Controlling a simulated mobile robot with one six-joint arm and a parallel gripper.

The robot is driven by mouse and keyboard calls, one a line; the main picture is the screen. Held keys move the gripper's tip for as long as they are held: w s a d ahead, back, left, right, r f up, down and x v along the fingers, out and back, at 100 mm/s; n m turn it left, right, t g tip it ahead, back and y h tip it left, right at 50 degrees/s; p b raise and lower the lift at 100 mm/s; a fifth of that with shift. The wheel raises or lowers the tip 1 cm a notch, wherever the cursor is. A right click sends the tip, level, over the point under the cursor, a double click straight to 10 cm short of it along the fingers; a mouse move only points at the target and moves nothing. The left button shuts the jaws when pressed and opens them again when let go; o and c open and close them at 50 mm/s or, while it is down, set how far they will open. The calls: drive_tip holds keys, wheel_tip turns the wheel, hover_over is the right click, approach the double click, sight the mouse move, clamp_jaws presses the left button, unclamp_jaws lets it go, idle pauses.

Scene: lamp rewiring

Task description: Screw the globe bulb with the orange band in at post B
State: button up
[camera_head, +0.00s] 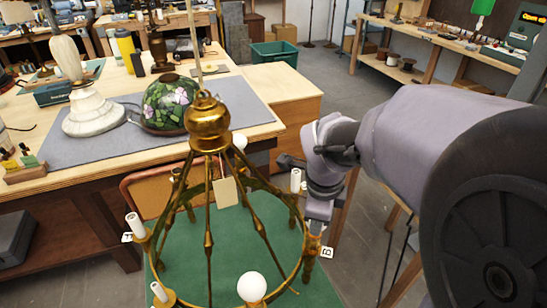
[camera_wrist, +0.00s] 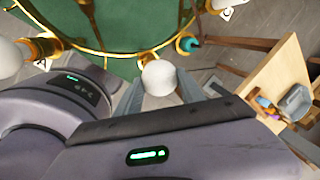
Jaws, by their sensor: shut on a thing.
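The chandelier (camera_head: 210,128) hangs in brass with a ring of posts, over a green mat. The label B (camera_head: 327,252) is at the ring's right, beside the brass post B (camera_head: 311,248). My gripper (camera_head: 317,212) is over this post. In the wrist view, my gripper (camera_wrist: 158,88) is shut on a white globe bulb (camera_wrist: 158,77). Brass of the ring (camera_wrist: 146,57) shows just behind the bulb. The held bulb is hidden in the head view, and its band cannot be seen. I cannot tell whether the bulb touches the socket.
A white globe bulb (camera_head: 252,287) sits on the front post. Another white globe (camera_head: 240,141) is at the back. White candle sleeves stand on other posts, including one (camera_head: 296,180) close to my arm. A tag (camera_head: 225,191) hangs from the centre. A workbench (camera_head: 290,88) with lamps stands behind.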

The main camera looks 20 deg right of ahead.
drive_tip(key=m+b, duration=0.1)
drive_tip(key=f+m+b, duration=0.1)
drive_tip(key=shift+w+m+b, duration=0.15)
drive_tip(key=shift+m+b, duration=0.15)
drive_tip(key=shift+a+m+g+h+b, duration=0.1)
drive_tip(key=shift+m+g+h+b, duration=0.25)
drive_tip(key=shift+m+b, duration=0.75)
drive_tip(key=shift+r+m+g+b, duration=0.1)
drive_tip(key=shift+m+g+b, duration=0.2)
drive_tip(key=shift+m, duration=0.7)
drive_tip(key=shift+r+m, duration=0.3)
drive_tip(key=shift+m, duration=0.4)
drive_tip(key=o, duration=1.5)
